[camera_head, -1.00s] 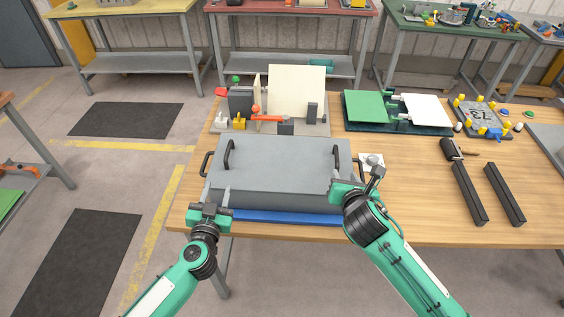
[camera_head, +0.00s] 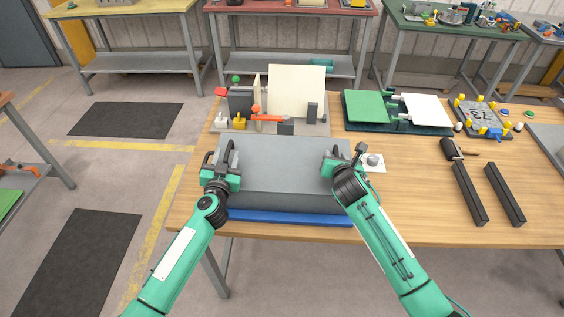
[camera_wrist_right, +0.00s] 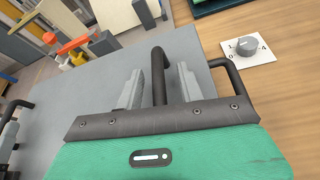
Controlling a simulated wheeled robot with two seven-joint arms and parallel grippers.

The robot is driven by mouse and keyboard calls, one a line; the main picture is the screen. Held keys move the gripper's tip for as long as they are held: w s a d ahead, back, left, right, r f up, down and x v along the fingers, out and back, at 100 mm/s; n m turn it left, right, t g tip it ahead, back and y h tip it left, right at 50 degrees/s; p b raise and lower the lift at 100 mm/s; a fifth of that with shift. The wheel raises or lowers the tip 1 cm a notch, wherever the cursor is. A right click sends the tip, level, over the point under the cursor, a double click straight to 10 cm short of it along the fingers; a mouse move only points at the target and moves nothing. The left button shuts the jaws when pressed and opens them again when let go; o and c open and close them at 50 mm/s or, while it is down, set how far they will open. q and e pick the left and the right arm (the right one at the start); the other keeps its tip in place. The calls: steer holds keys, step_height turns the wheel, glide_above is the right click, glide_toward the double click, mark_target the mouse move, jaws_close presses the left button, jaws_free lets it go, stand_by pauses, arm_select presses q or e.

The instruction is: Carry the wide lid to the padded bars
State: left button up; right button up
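The wide lid (camera_head: 285,165) is a broad grey slab with dark handles, near the table's front left. In the right wrist view its grey top (camera_wrist_right: 85,95) fills the left and middle. My right gripper (camera_wrist_right: 160,85) is open, with one finger on each side of a dark upright handle (camera_wrist_right: 159,62), apart from it. My left gripper (camera_head: 221,160) is at the left handle; its fingers are too small and overlapped to judge. The padded bars (camera_head: 468,193) (camera_head: 505,194) are two dark parallel bars on the table at right, empty.
A blue strip (camera_head: 290,217) shows under the slab's front edge. A dial (camera_head: 373,161) on a white plate sits just right of it. A fixture with upright panels (camera_head: 297,90) stands behind. A roller (camera_head: 450,149) lies behind the bars.

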arm_select(q)
steer(key=shift+w, duration=0.4)
arm_select(e)
steer(key=shift+w+f, duration=0.15)
steer(key=shift+w, duration=0.2)
arm_select(q)
jaws_close()
arm_select(e)
jaws_close()
arm_select(q)
steer(key=shift+r, duration=0.15)
